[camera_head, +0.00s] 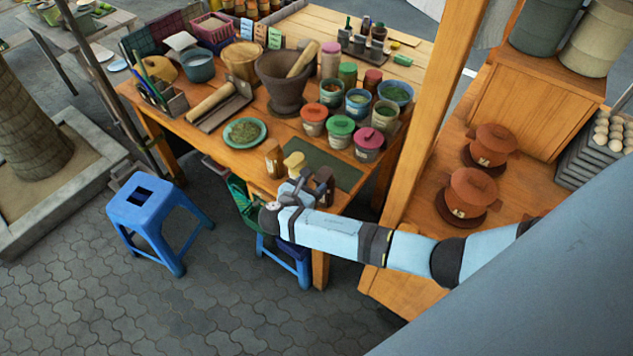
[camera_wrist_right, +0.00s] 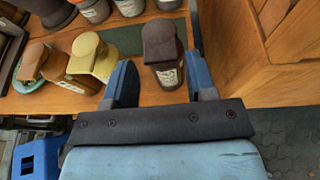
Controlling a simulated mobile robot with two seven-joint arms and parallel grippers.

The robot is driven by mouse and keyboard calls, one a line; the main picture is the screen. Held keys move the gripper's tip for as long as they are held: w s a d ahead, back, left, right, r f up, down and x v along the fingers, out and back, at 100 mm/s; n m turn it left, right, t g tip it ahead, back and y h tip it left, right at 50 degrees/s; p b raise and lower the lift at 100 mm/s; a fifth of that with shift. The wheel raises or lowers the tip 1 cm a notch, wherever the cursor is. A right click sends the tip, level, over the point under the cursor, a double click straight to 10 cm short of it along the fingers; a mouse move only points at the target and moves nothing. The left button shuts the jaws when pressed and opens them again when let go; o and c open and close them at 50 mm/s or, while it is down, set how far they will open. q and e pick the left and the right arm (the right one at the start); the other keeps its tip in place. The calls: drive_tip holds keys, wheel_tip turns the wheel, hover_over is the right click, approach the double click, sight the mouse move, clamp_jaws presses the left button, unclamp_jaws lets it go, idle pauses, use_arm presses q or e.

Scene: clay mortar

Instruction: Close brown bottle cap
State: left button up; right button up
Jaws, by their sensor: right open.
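The dark brown bottle (camera_head: 325,180) stands near the front edge of the wooden table in the head view. In the right wrist view its dark brown cap (camera_wrist_right: 161,38) shows above a pale label; I cannot tell how far the cap is closed. My right gripper (camera_head: 304,184) is open at the table's front edge, next to this bottle. My left gripper is not in view.
A yellow-capped bottle (camera_wrist_right: 93,55) and a tan bottle (camera_wrist_right: 43,62) stand left of the brown one. A dark green mat (camera_head: 330,168) lies behind. Lidded pots, a mortar (camera_head: 284,85) and a green plate (camera_head: 245,132) fill the table. A wooden post (camera_head: 425,110) rises at right.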

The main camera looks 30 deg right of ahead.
drive_tip(key=b+v, duration=0.1)
drive_tip(key=v, duration=1)
drive_tip(key=shift+s+a, duration=0.1)
drive_tip(key=s+a+f+m+y, duration=0.3)
drive_tip(key=s+f+m+y, duration=0.5)
drive_tip(key=s+f+y, duration=0.35)
drive_tip(key=s+d+r+m+t+y, duration=0.4)
drive_tip(key=s+m, duration=0.3)
drive_tip(key=m, duration=0.5)
drive_tip(key=shift+s+r+t, duration=0.25)
drive_tip(key=shift+r+t, duration=0.25)
drive_tip(key=shift+r, duration=0.05)
